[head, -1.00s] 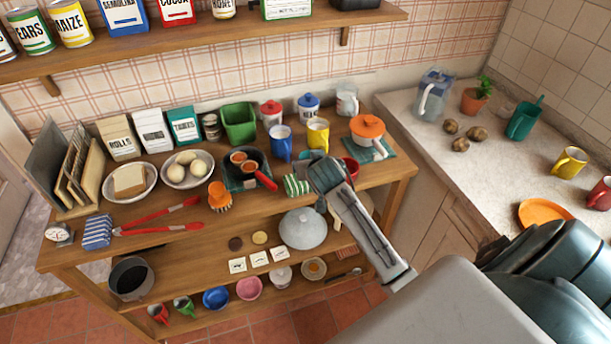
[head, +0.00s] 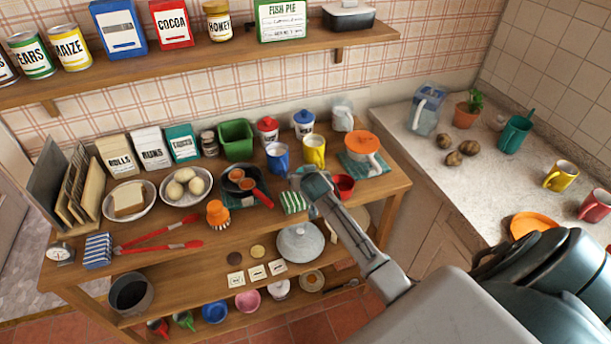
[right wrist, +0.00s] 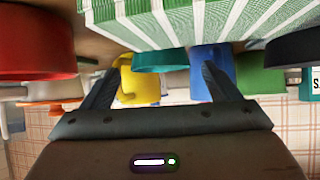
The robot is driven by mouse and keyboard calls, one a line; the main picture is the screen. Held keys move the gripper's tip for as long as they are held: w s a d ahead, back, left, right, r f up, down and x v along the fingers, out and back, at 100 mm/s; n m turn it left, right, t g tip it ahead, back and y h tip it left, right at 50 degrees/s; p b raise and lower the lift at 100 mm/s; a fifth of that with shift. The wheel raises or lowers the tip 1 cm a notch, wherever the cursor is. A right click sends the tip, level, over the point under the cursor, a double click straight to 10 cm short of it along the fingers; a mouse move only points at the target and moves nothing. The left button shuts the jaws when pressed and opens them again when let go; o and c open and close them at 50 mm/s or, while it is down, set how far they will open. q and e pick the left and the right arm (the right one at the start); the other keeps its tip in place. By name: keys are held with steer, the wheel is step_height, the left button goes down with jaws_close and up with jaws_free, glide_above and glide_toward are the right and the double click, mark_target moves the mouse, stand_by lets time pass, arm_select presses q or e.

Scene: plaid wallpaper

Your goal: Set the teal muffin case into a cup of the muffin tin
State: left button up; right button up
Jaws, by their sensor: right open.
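In the right wrist view the teal muffin case (right wrist: 160,60) appears as a shallow teal round form just beyond and between the fingertips. My right gripper (right wrist: 158,78) is open and empty. In the head view my right gripper (head: 313,183) is low over the wooden table, beside the green-and-white striped block (head: 293,202), and its wrist hides the case. I cannot clearly make out a muffin tin. A dark pan (head: 262,184) with a red handle holds two orange round pieces. My left gripper is not in view.
Close around the right gripper are a yellow mug (head: 315,150), a blue mug (head: 278,157) and a red cup (head: 343,185). The striped block looms large in the right wrist view (right wrist: 200,20). An orange-lidded pot (head: 362,143) stands to the right.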

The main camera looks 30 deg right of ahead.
steer(key=shift+w+d+f, duration=0.1)
steer(key=shift+w+f, duration=0.2)
steer(key=c, duration=1.1)
steer(key=shift+r, duration=0.1)
